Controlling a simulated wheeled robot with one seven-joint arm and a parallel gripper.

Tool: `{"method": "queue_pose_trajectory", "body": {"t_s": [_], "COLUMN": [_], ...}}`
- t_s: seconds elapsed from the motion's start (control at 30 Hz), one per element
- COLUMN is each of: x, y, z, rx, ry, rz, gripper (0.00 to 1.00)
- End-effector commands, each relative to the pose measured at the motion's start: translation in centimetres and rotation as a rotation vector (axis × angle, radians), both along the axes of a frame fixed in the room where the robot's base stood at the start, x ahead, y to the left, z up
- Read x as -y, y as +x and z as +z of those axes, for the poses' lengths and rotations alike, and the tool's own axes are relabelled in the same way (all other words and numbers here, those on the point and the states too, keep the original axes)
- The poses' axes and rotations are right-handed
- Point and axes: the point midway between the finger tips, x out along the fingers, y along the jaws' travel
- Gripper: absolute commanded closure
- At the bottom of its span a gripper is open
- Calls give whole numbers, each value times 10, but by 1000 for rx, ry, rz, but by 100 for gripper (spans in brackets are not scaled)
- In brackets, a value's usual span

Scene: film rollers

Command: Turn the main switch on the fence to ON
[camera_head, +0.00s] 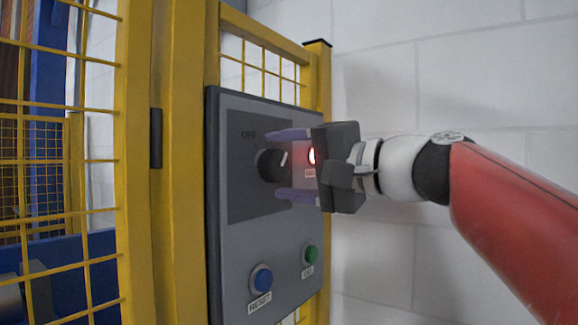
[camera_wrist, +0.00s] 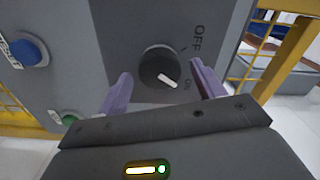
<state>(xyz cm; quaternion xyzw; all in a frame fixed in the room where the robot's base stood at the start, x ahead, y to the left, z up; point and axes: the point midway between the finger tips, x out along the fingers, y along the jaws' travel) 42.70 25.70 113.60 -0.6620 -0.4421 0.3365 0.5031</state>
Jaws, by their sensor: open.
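The main switch is a round black knob (camera_head: 270,165) with a white pointer, on a dark plate of the grey control panel (camera_head: 230,268). In the wrist view the knob (camera_wrist: 158,66) has its pointer slanting toward the ON label (camera_wrist: 187,84), away from the OFF label (camera_wrist: 196,38). In the head view the pointer slants up and right, away from OFF. My gripper (camera_head: 273,164) faces the panel, its purple fingers open on either side of the knob. In the wrist view, gaps show between the fingers (camera_wrist: 160,70) and the knob. The head view hides ON.
A red lit lamp (camera_head: 312,155) is partly behind my gripper. A blue RESET button (camera_head: 261,279) and a green button (camera_head: 310,253) sit lower on the panel. The yellow fence (camera_head: 180,200) stands left, with a white block wall (camera_head: 460,80) at right.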

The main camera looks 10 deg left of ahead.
Motion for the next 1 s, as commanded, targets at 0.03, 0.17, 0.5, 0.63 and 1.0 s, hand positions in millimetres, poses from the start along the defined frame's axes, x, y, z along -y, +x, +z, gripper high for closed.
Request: {"method": "queue_pose_trajectory", "body": {"t_s": [0.03, 0.17, 0.5, 0.63, 1.0], "x": [1, 13, 63, 71, 72], "y": [-1, -5, -26, -29, -30], "z": [0, -1, -1, -1, 0], "rx": [1, 1, 1, 0, 0], "ry": [0, 0, 0, -1, 0], "rz": [-1, -2, -2, 0, 0], "gripper": [32, 32, 32, 32, 32]}}
